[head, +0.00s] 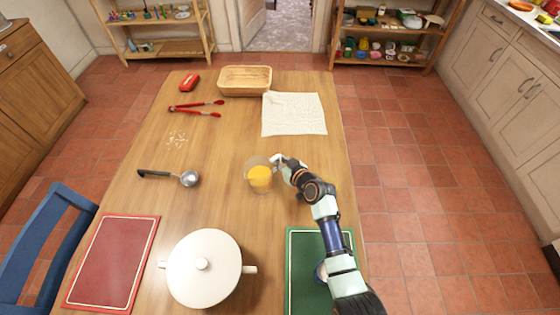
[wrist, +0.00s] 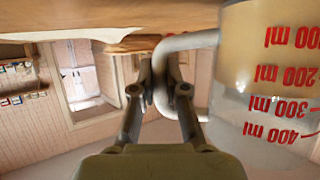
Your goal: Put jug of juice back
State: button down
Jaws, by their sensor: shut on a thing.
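The jug of juice (head: 260,177) is a clear measuring jug with orange-yellow juice in its lower part. In the head view it is at the middle of the wooden table, with my gripper (head: 279,163) at its right side. In the wrist view the jug (wrist: 265,85) fills the right side, with red millilitre marks upside down. My gripper's fingers (wrist: 159,85) are closed on the jug's curved handle at the left of its body. The jug looks about upright. I cannot tell whether its base touches the table.
A white lidded pot (head: 204,268), a ladle (head: 188,178), red tongs (head: 196,108), a basket (head: 245,80), a cloth (head: 294,114), a red mat (head: 113,263) and a green mat (head: 303,280) lie around.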

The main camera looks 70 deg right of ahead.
jog(key=c, duration=1.2)
grip_release()
jog(key=shift+f, duration=0.1)
jog(key=shift+s+a+r+p, duration=0.1)
jog(key=shift+r+p, duration=0.2)
jog(key=shift+p, duration=0.1)
jog(key=p+v, duration=0.3)
jog(key=v, duration=0.8)
jog(key=shift+s+a, duration=0.25)
